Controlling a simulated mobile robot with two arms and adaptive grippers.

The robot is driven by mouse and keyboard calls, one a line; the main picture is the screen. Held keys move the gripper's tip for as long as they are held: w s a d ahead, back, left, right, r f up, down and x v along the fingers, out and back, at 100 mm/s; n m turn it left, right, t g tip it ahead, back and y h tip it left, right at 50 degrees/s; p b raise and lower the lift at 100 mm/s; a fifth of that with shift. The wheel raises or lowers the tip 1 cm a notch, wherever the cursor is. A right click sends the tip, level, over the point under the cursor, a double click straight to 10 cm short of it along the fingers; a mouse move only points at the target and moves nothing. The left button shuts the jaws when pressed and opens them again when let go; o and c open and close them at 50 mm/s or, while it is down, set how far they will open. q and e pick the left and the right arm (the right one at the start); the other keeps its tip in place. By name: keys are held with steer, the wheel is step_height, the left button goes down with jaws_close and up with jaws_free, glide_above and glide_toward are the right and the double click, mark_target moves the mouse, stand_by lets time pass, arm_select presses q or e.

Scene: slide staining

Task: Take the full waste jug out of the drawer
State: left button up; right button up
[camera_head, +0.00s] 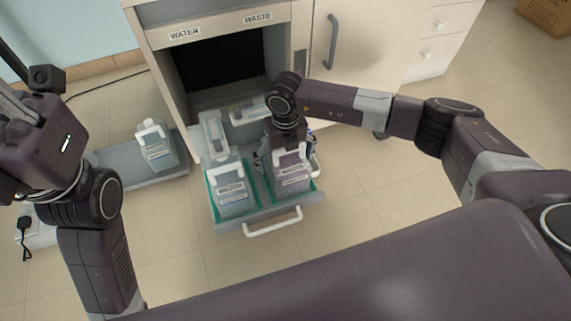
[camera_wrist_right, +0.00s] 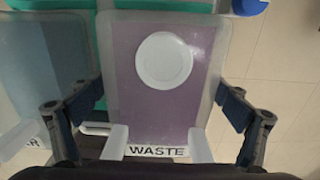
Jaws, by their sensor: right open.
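The waste jug (camera_head: 291,175) is translucent, with purple liquid inside, and stands in the right front place of the pulled-out drawer (camera_head: 240,224). In the right wrist view the waste jug (camera_wrist_right: 122,65) shows a round white cap and a WASTE label. My right gripper (camera_head: 288,155) is over the jug from above. In the right wrist view its open fingers (camera_wrist_right: 157,115) stand on either side of the jug, with small gaps visible. The jug's handle is mostly hidden. My left arm is at the left; its gripper (camera_head: 40,110) does not clearly show its fingers.
A grey tray (camera_head: 135,182) on the floor at left holds one jug (camera_head: 157,147). The drawer handle (camera_head: 273,222) faces front.

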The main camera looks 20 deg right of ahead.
steer(key=shift+c, duration=0.2)
steer(key=c, duration=2.1)
steer(key=shift+w+r, duration=0.1)
steer(key=shift+r, duration=0.05)
steer(key=shift+c, duration=0.2)
